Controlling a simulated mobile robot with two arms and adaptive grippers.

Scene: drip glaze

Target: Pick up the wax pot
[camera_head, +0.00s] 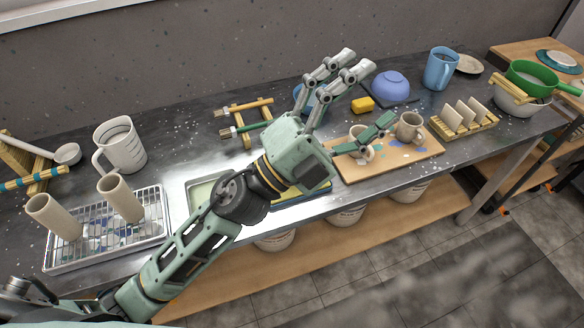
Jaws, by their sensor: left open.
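No object shows held between the fingers. I cannot tell for certain which vessel is the wax pot. A blue rounded vessel (306,97) is partly hidden behind the upper fingers. A green pan (536,78) with a handle sits over a white bowl (514,98) at the far right, well away from the gripper. My right gripper is not in view.
At left are a white pitcher (120,146) and a wire rack (97,246) with two beige cylinders.

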